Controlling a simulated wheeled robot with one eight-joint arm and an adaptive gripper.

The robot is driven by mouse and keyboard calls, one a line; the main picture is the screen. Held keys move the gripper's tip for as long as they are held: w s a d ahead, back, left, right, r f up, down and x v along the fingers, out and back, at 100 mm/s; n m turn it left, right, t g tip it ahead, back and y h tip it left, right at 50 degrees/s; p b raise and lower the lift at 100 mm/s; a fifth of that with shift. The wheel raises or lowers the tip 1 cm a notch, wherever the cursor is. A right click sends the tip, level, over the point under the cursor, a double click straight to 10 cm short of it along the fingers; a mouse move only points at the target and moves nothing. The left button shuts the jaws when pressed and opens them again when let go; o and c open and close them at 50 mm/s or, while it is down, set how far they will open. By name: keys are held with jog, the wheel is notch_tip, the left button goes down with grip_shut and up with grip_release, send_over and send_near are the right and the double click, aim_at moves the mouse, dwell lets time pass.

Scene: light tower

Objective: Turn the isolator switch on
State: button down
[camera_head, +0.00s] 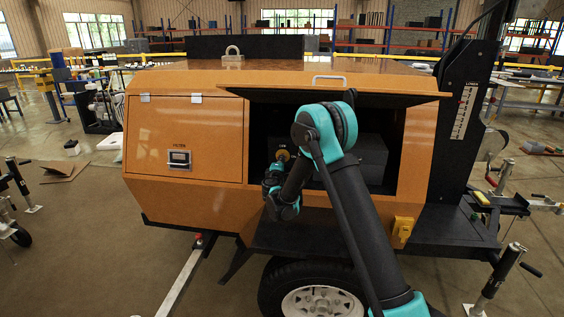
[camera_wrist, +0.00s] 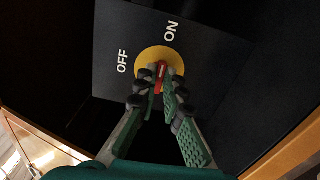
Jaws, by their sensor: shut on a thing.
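The isolator switch shows in the wrist view as a red handle (camera_wrist: 161,72) on a round yellow plate (camera_wrist: 150,57). The plate sits on a dark panel (camera_wrist: 105,45) with white "OFF" and "ON" lettering. The red handle is between the fingertips of my gripper (camera_wrist: 160,84), which is shut on it. In the head view, part of the yellow plate (camera_head: 282,155) shows inside the open bay of the orange light tower (camera_head: 185,130); my arm hides my fingertips and the handle there.
A raised hatch door (camera_head: 340,95) hangs over the bay, close above my arm. A grey box (camera_head: 372,160) stands inside the bay, right of the switch. A dark fender (camera_head: 290,238) and wheel (camera_head: 318,300) lie below.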

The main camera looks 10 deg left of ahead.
jog(key=shift+m, duration=0.4)
jog(key=c, duration=1.6)
grip_release()
jog(key=shift+c, duration=0.2)
jog(key=shift+s, duration=0.1)
jog(key=s, duration=1.2)
jog(key=shift+a, duration=0.2)
